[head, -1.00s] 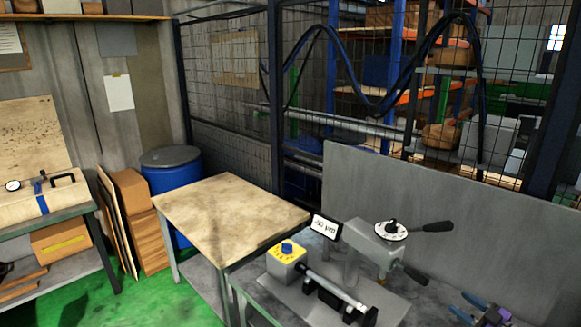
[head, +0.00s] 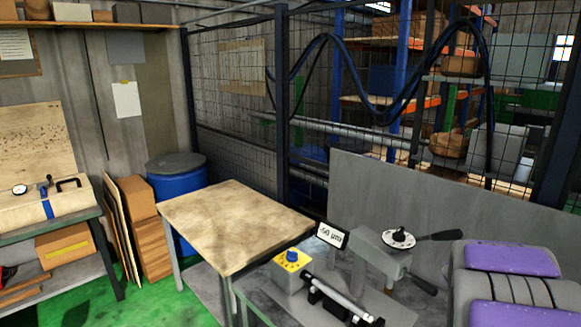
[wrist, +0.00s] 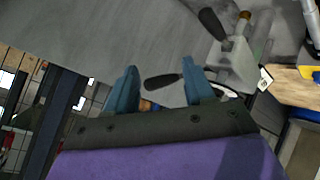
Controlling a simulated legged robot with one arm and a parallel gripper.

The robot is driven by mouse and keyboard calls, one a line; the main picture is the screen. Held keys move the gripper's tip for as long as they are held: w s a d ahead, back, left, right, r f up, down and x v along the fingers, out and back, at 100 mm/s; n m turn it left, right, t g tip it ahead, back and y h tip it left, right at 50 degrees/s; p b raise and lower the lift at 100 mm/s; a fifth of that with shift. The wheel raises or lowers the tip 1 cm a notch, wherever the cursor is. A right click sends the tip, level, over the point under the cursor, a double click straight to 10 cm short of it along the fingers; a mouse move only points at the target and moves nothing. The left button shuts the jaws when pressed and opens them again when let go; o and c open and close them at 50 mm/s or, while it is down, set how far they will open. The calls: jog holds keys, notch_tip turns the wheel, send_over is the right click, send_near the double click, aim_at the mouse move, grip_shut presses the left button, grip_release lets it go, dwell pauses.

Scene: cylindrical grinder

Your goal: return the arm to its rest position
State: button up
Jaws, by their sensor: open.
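My gripper (wrist: 159,90) shows in the wrist view as two blue fingers set well apart, with nothing between them. The black handle seen in the gap lies beyond the fingers and belongs to the grinder. In the head view, purple and grey parts of my arm (head: 510,285) fill the lower right corner, and the fingers do not show there. The cylindrical grinder (head: 375,262) stands left of my arm, with a dial and black handles. A workpiece bar (head: 338,298) lies at its front beside a box with a yellow top and blue knob (head: 291,259).
A wooden-topped table (head: 235,220) stands left of the grinder. A blue barrel (head: 178,185), stacked boxes (head: 140,220) and a bench (head: 60,225) are further left. A grey panel (head: 420,200) and mesh fence stand behind. Green floor (head: 165,300) is open at lower left.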

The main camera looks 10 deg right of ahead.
jog(key=s+a+f+g+y, duration=0.1)
jog(key=s+a+g+y, duration=0.1)
jog(key=s+a, duration=0.9)
jog(key=s+a+f+g+y, duration=0.2)
jog(key=s+a+g, duration=0.2)
jog(key=s+a, duration=0.8)
jog(key=s+a+f+g+y+b, duration=0.1)
jog(key=s+a+f+g+y, duration=0.1)
jog(key=s+a, duration=1)
jog(key=shift+s+a+g+y, duration=0.3)
jog(key=shift+g+y, duration=0.2)
jog(key=shift+g, duration=0.3)
jog(key=shift+f, duration=0.1)
jog(key=shift+c, duration=0.2)
